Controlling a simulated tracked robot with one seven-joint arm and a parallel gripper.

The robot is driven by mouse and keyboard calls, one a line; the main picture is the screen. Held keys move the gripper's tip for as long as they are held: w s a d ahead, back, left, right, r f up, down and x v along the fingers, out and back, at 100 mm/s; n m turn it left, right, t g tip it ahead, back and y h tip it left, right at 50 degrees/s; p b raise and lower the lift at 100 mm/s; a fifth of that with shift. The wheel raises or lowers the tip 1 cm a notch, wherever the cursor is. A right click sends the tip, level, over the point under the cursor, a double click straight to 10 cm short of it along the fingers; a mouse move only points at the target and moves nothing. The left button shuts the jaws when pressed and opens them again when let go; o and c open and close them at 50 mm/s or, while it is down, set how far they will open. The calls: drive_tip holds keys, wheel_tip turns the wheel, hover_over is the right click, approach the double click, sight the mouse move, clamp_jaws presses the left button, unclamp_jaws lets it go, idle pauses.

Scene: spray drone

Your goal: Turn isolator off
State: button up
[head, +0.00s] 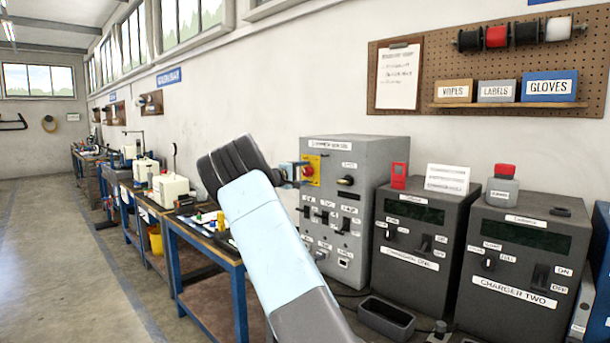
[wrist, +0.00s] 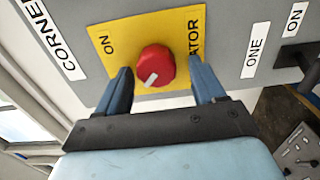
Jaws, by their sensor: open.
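The isolator is a red rotary knob (wrist: 154,66) with a white pointer mark, on a yellow plate (wrist: 177,27) lettered "ON" and, in part, "ATOR". In the wrist view my gripper (wrist: 160,82) is open, with one blue finger on each side of the knob. I cannot tell whether the fingers touch it. The white mark points to the lower left in that view. In the head view the knob (head: 308,171) and yellow plate sit on the upper left of a grey cabinet (head: 372,155), and my gripper (head: 297,173) is at its left side. The rest of the plate's lettering is hidden.
Charger one (head: 400,268) and charger two (head: 512,305) stand right of the cabinet. An open grey tray (head: 386,318) lies in front. Blue-framed workbenches (head: 205,245) run along the wall to the left. The floor at far left is clear.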

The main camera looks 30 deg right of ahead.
drive_tip(key=v, duration=1.3)
drive_tip(key=shift+a, duration=0.3)
drive_tip(key=s+d+f+m+g+y, duration=0.15)
drive_tip(key=s+y, duration=0.25)
drive_tip(key=s, duration=0.7)
drive_tip(key=s+d+m+g+y, duration=0.2)
drive_tip(key=s+d+y, duration=0.15)
drive_tip(key=s, duration=0.75)
drive_tip(key=s+a+f+t+y, duration=0.1)
drive_tip(key=s+a+y, duration=0.2)
drive_tip(key=s+a, duration=0.3)
drive_tip(key=s+a+f+t+y, duration=0.1)
drive_tip(key=s+a+y, duration=0.2)
drive_tip(key=s, duration=1.3)
drive_tip(key=s+a+f+t+y, duration=0.1)
drive_tip(key=s+a+y, duration=0.2)
drive_tip(key=s+a, duration=0.7)
drive_tip(key=shift+s+m, duration=0.35)
drive_tip(key=shift+s, duration=0.6)
